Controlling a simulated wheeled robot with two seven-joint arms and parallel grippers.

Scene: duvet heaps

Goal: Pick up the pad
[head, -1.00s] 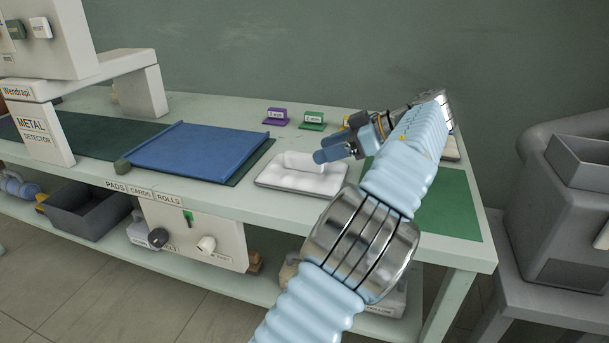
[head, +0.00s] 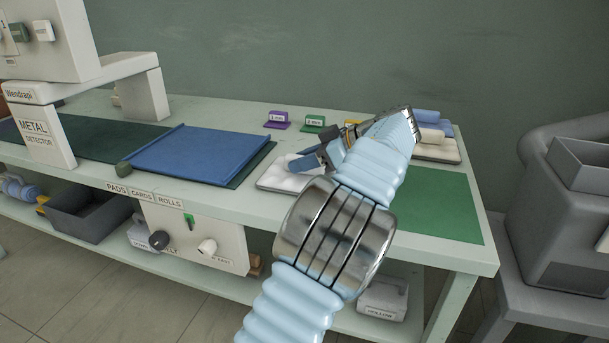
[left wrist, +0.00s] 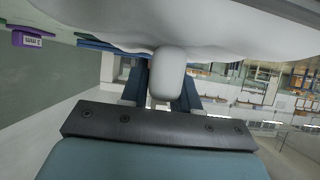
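A white, soft-looking pad (head: 292,166) lies on a pale tray (head: 270,182) near the middle of the bench. My left gripper (head: 312,161) is low over this tray, its blue fingers at the pad and partly hiding it. In the left wrist view a rounded white piece (left wrist: 167,72), which looks like the pad, sits between the two spread fingers (left wrist: 163,88). I cannot tell whether the fingers touch it. My right gripper is not in view.
A blue mat (head: 195,153) lies left of the tray. Purple (head: 277,121) and green (head: 314,123) label holders stand behind. Another tray (head: 440,154) with white and blue items is partly behind my arm. A green mat (head: 440,205) is clear at right.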

